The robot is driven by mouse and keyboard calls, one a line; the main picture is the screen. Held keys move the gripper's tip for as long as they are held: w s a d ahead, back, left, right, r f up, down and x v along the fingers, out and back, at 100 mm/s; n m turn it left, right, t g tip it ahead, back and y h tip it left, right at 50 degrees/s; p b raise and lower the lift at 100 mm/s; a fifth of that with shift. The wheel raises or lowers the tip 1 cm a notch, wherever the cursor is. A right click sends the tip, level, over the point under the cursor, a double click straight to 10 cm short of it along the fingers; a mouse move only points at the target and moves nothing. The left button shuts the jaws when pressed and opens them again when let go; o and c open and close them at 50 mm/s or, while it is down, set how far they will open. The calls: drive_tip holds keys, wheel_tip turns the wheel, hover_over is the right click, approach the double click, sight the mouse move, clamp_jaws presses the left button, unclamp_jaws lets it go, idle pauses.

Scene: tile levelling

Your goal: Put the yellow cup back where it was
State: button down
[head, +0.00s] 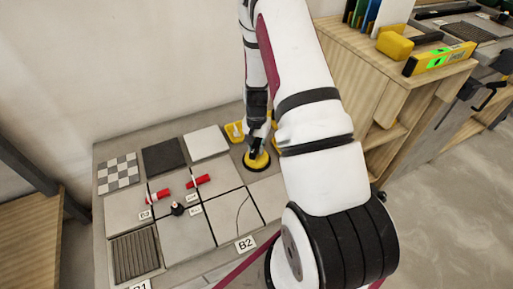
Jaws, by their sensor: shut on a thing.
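The yellow cup (257,164), a round yellow disc with a dark top, is under my gripper (256,148) at the right part of the tiled area. My gripper points down and is shut on the cup's dark upper part. The cup is at or just above the surface near the light tiles; I cannot tell whether it touches. My arm hides part of the area to its right.
Another yellow piece (235,132) lies behind the gripper. Two red-and-white pieces (198,181) (158,196) and a small black knob (178,209) are on the tiles. A cracked tile (240,211) lies in front. A wooden shelf (360,75) stands at right.

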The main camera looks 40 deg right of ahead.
drive_tip(key=c, duration=1.5)
unclamp_jaws()
wheel_tip(320, 180, up, 12)
drive_tip(key=p, duration=0.3)
drive_tip(key=shift+a+r, duration=0.1)
drive_tip(key=shift+r, duration=0.1)
drive_tip(key=s+a+r+n, duration=0.3)
drive_tip(key=a+r, duration=0.3)
drive_tip(key=r, duration=0.4)
drive_tip(key=s+a+r+n, duration=0.2)
drive_tip(key=s+a+r, duration=0.1)
drive_tip(key=a+r, duration=0.55)
drive_tip(key=s+a+r+n, duration=0.2)
drive_tip(key=s+r, duration=0.1)
drive_tip(key=s, duration=0.4)
drive_tip(key=s+a+r+n, duration=0.2)
drive_tip(key=s+r, duration=0.2)
drive_tip(key=s, duration=0.4)
drive_tip(key=s+a+r+n, duration=0.2)
drive_tip(key=s+r+n, duration=0.1)
drive_tip(key=s, duration=0.5)
drive_tip(key=shift+s+a+r+t, duration=0.15)
drive_tip(key=shift+a+r+t, duration=0.05)
drive_tip(key=shift+r+t, duration=0.2)
